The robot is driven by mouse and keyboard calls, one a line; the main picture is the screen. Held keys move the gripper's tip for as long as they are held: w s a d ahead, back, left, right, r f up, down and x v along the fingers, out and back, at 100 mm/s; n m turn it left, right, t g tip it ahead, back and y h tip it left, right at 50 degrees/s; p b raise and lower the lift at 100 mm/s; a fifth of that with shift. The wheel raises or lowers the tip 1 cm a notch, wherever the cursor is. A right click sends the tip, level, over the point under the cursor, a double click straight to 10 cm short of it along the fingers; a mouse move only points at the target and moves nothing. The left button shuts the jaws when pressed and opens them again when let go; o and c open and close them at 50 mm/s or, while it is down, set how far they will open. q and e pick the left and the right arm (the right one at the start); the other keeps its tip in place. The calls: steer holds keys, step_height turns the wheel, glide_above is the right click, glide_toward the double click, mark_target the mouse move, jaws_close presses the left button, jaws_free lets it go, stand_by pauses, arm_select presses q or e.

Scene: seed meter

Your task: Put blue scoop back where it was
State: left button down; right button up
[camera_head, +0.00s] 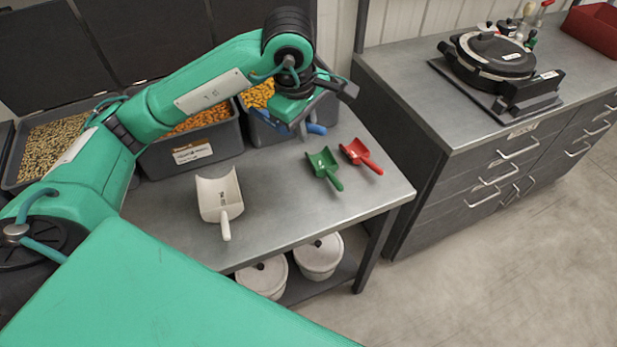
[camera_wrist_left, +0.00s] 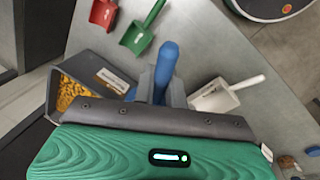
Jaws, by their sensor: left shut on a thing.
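The blue scoop (camera_head: 316,129) is held by my left gripper (camera_head: 303,112) over the back of the table, in front of a bin of orange grain. In the left wrist view its blue handle (camera_wrist_left: 166,62) stands between the fingers of my left gripper (camera_wrist_left: 160,86), which are shut on it. Most of its bowl is hidden by the gripper. I cannot tell whether the scoop touches the table or bin. My right gripper is not in view.
On the table (camera_head: 275,195) lie a white scoop (camera_head: 219,197), a green scoop (camera_head: 323,164) and a red scoop (camera_head: 358,152). Grain bins (camera_head: 190,154) line the back. White tubs (camera_head: 318,257) stand below. A counter with a round black device (camera_head: 490,55) is at right.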

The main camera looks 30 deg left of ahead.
arm_select(q)
steer(key=p, duration=0.3)
glide_above(307, 195)
steer(key=f, duration=1.4)
steer(key=shift+s+a, duration=0.1)
steer(key=shift+s, duration=0.3)
step_height(307, 195, down, 5)
steer(key=shift+f+p, duration=0.1)
steer(key=shift+p, duration=0.2)
steer(key=shift+f+b, duration=0.15)
steer(key=shift+b, duration=0.15)
steer(key=c, duration=1.4)
jaws_free()
steer(key=shift+c, duration=0.2)
